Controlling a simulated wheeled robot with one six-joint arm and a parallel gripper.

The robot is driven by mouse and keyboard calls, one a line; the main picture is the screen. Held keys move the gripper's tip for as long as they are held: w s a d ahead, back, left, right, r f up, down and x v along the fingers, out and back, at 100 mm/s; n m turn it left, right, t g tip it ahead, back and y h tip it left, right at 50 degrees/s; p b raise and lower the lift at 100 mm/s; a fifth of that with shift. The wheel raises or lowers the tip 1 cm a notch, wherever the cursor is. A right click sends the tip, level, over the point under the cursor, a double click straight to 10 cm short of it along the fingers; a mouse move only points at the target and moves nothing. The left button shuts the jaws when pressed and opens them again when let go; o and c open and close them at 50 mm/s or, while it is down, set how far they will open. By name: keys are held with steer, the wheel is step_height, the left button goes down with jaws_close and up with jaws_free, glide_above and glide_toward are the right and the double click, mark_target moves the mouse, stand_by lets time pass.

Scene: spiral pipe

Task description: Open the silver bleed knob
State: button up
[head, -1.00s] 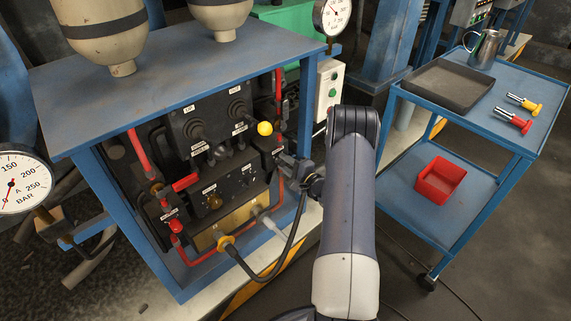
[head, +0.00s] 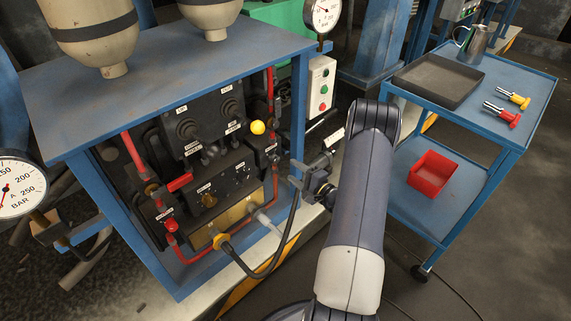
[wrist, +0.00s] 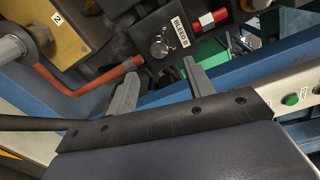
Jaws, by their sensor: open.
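The silver bleed knob (wrist: 160,47) is a small round knob on a black block, beside a white label reading BLEED, in the wrist view. My gripper (wrist: 160,74) is open and empty, with its two grey fingers apart. The knob appears just beyond the fingertips, roughly between them in the picture, with no contact visible. In the head view my gripper (head: 308,169) is at the right front edge of the blue cabinet (head: 180,55), close to the panel. The knob is too small to make out clearly there.
A red-handled part (wrist: 212,18) sits right beside the knob. A red pipe (wrist: 80,84) runs left of it. A yellow ball handle (head: 257,127) stands out above. A black hose (head: 284,250) loops in front. A blue cart (head: 470,120) stands to the right.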

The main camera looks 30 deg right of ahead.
mark_target(278, 160)
steer(key=v, duration=0.2)
steer(key=shift+s+d, duration=0.1)
steer(key=shift+s, duration=0.25)
steer(key=b+x, duration=0.1)
steer(key=x, duration=1)
steer(key=shift+b, duration=0.3)
steer(key=shift+r, duration=0.1)
